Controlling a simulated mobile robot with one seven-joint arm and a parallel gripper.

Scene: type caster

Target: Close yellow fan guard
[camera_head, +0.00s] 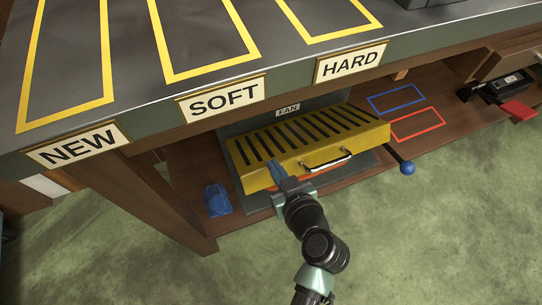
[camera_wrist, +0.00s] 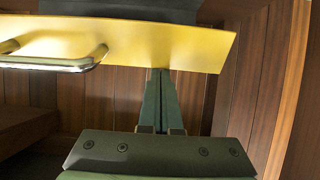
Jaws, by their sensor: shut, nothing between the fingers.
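The yellow fan guard (camera_head: 262,178) has black slots on top and a metal handle (camera_head: 327,161) on its front face. It sits on the low shelf under the workbench, in front of the FAN label, and a bit of orange-red shows beneath its front edge. In the wrist view the yellow front face (camera_wrist: 165,45) spans the top, with the handle (camera_wrist: 82,64) at left. My gripper (camera_head: 276,168) is shut and empty, its tips at the guard's front face, left of the handle. The tips (camera_wrist: 160,76) reach the guard's lower edge in the wrist view; I cannot tell whether they touch.
The workbench edge with NEW, SOFT and HARD labels (camera_head: 223,100) overhangs the shelf. A blue object (camera_head: 217,200) lies left of the guard, and a blue ball knob (camera_head: 407,168) sticks out at right. A black and red device (camera_head: 510,91) is far right.

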